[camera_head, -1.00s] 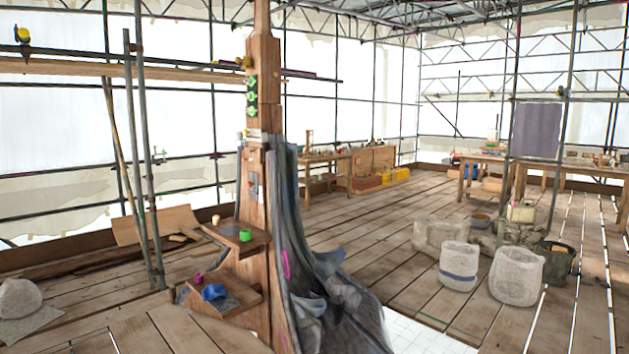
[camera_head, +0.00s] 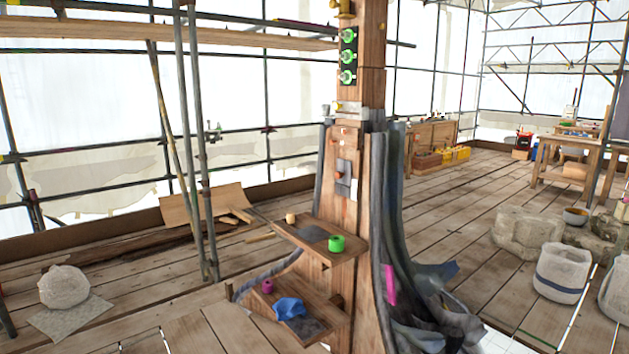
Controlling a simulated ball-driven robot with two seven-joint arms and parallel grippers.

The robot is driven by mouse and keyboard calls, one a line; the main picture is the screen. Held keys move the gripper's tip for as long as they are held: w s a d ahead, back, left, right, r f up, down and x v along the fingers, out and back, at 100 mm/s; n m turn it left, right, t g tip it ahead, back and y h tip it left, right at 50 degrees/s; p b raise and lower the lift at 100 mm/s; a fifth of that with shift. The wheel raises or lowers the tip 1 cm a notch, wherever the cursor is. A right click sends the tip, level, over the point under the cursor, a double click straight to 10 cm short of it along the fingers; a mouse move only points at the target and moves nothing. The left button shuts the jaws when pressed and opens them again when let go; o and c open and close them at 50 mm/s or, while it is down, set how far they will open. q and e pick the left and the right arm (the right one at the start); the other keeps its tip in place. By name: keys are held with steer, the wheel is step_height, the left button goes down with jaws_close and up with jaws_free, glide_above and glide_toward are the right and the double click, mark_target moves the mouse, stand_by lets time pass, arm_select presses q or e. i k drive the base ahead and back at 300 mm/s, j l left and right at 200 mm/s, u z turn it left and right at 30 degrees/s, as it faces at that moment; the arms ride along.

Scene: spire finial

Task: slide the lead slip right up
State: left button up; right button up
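A wooden spire post (camera_head: 372,80) stands upright in the middle of the head view. A small grey plate (camera_head: 344,178), which looks like the lead slip, lies flat against the post's face, above the upper wooden shelf (camera_head: 335,262). A lighter strip (camera_head: 354,188) shows beside its right edge; I cannot tell whether it is a separate part. Grey lead-like sheeting (camera_head: 395,200) drapes down the post's right side. Neither of my grippers is in view.
A lower tray (camera_head: 330,318) holds a blue cloth (camera_head: 289,308) and a pink item (camera_head: 267,286). Scaffold poles (camera_head: 204,150) stand left. Open floorboards (camera_head: 455,200) lie right.

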mark_target(343, 174)
steer(key=i+j+z, duration=0.45)
steer(key=i, duration=0.3)
steer(key=i+j+z, duration=0.15)
steer(key=i, duration=0.3)
